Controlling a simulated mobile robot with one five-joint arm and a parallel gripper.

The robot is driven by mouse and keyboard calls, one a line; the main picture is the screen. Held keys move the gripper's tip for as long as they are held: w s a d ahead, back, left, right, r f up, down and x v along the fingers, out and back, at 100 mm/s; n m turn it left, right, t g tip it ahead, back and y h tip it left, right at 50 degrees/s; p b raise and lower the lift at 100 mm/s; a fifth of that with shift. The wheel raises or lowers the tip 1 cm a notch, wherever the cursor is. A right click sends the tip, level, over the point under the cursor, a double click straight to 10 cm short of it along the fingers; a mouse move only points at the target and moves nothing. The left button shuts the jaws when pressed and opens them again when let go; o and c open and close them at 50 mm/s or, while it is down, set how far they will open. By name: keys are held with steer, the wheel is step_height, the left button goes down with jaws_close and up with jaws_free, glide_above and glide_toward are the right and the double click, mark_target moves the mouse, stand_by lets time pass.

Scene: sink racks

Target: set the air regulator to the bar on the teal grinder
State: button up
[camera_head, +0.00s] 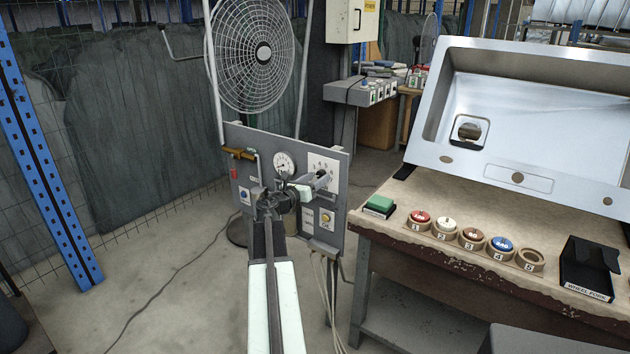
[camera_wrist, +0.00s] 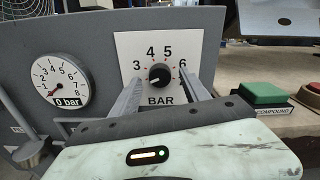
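The air regulator knob (camera_wrist: 160,75) is black and sits on a white BAR scale plate (camera_wrist: 130,52) marked 3, 4, 5, 6. A light mark on the knob seems to point to the lower left; I cannot tell it exactly. The round gauge (camera_wrist: 61,81) reads 0 bar, and it also shows in the head view (camera_head: 283,163). My gripper (camera_wrist: 162,90) is open, one finger to each side below the knob, with nothing held; I cannot tell whether they touch it. In the head view my gripper (camera_head: 322,178) covers the knob. I make out no teal grinder.
The grey control panel (camera_head: 338,205) has a yellow button (camera_head: 326,217) and a lever (camera_head: 240,153).

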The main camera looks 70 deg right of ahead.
steer(key=c, duration=1)
steer(key=shift+a, duration=0.25)
jaws_close()
steer(key=shift+d, duration=0.2)
